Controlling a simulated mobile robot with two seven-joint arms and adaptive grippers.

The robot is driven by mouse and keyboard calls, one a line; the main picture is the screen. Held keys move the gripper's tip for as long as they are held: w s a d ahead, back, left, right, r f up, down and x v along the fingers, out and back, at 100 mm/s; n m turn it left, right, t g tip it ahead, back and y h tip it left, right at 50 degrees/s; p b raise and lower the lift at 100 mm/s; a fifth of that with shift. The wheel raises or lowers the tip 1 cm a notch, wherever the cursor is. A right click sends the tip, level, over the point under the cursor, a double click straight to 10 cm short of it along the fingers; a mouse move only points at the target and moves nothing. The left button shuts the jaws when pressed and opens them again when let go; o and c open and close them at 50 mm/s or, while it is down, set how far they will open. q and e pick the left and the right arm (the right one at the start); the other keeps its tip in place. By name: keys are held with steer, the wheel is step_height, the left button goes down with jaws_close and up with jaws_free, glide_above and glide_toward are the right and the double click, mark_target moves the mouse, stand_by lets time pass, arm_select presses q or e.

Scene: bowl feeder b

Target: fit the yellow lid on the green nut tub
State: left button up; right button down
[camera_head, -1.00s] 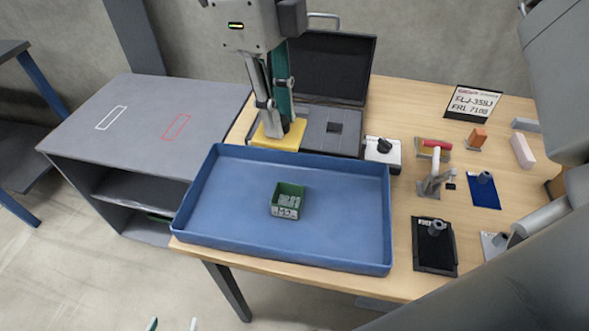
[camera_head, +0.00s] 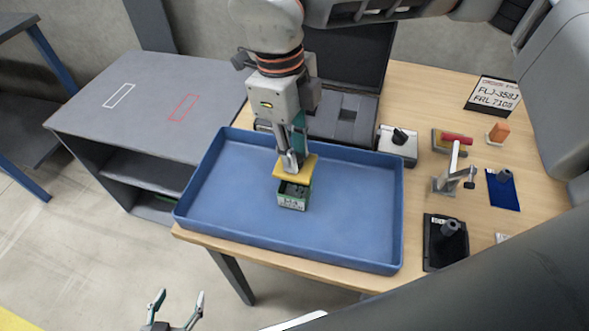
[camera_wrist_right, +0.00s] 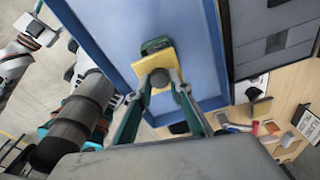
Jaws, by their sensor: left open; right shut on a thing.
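The green nut tub (camera_head: 292,203) stands upright in the blue tray, with part of its open top showing at the front. My right gripper (camera_head: 291,166) is shut on the yellow lid (camera_head: 308,167), which hangs over the back part of the tub. In the right wrist view the lid (camera_wrist_right: 145,68) lies between the fingertips (camera_wrist_right: 160,80) and covers most of the tub, leaving a green edge (camera_wrist_right: 156,45). I cannot tell whether lid and tub touch. My left gripper (camera_head: 177,312) is open and empty, low in front of the table.
The blue tray (camera_head: 230,234) has free floor around the tub. An open black case (camera_head: 345,118), a white box with a black knob (camera_head: 398,146) and a red-handled clamp (camera_head: 452,165) stand behind and right. A grey shelf unit (camera_head: 150,100) is at left.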

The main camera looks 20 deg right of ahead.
step_height(320, 180, down, 6)
steer(key=shift+r, duration=0.15)
stand_by(0.3)
steer(key=c, duration=1.8)
jaws_free()
steer(key=shift+r, duration=0.1)
steer(key=r, duration=0.8)
steer(key=w+a+r, duration=0.1)
steer(key=r, duration=0.3)
steer(key=shift+f, duration=0.1)
